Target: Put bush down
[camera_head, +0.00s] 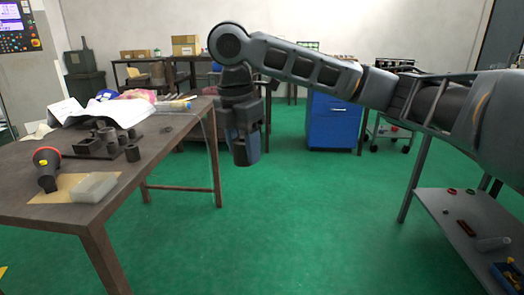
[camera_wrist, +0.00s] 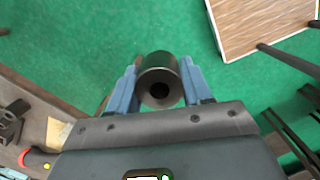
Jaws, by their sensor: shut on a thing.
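The bush (camera_wrist: 158,72) is a dark, hollow cylinder. In the wrist view its open bore faces the camera, between the two blue fingers of my gripper (camera_wrist: 157,88). The gripper is shut on it. In the head view my gripper (camera_head: 246,150) hangs down over the green floor, to the right of the brown table (camera_head: 40,205) and apart from it.
A grey shelf (camera_head: 450,215) with small parts is at right. A blue cabinet (camera_head: 333,122) stands behind.

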